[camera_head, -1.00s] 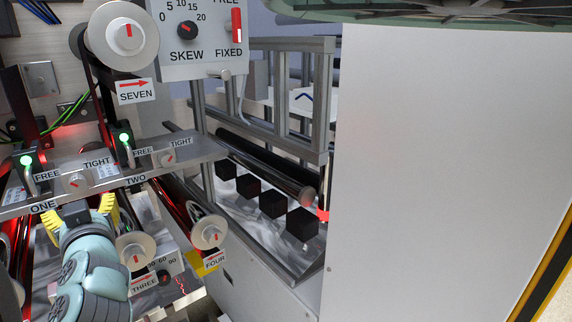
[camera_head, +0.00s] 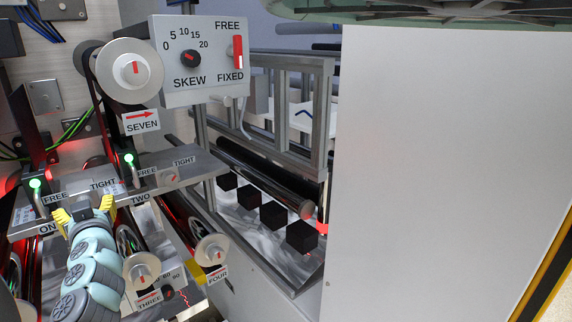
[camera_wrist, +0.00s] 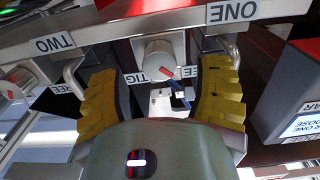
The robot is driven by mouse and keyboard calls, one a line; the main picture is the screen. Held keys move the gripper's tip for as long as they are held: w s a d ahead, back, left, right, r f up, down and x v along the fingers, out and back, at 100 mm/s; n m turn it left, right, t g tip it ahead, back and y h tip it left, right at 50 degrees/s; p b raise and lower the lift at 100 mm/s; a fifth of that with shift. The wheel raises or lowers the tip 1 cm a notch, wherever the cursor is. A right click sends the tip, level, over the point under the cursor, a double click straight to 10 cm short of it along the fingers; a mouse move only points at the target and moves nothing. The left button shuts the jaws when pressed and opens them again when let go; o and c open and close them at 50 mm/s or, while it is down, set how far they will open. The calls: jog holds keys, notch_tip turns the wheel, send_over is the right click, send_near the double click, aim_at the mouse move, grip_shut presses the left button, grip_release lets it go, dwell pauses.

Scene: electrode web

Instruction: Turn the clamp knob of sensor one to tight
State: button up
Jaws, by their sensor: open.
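The clamp knob of sensor one (camera_wrist: 158,58) is a pale round knob with a red mark on the rail's face, upside down in the wrist view. Its TIGHT label (camera_wrist: 134,78) is partly hidden by a finger. My gripper (camera_wrist: 162,70) is open and empty, one yellow finger on each side of the knob with visible gaps. How far the fingertips reach along it is unclear. In the head view my gripper (camera_head: 83,208) is in front of the sensor one panel, below the TIGHT label (camera_head: 103,185), and hides the knob.
The rail carries the ONE label (camera_wrist: 233,11) and TWO label (camera_wrist: 55,44). A second clamp knob (camera_head: 173,177) sits to the right, by another TIGHT label. Bent metal levers (camera_wrist: 75,70) stand close outside the fingers. A dark box with a screen (camera_wrist: 293,105) is at right. Rollers (camera_head: 211,250) lie below.

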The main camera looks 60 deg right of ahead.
jog(key=shift+p+x, duration=0.3)
jog(key=shift+x, duration=0.7)
jog(key=shift+w+d, duration=0.1)
jog(key=shift+w, duration=0.15)
jog(key=shift+c, duration=0.2)
grip_shut()
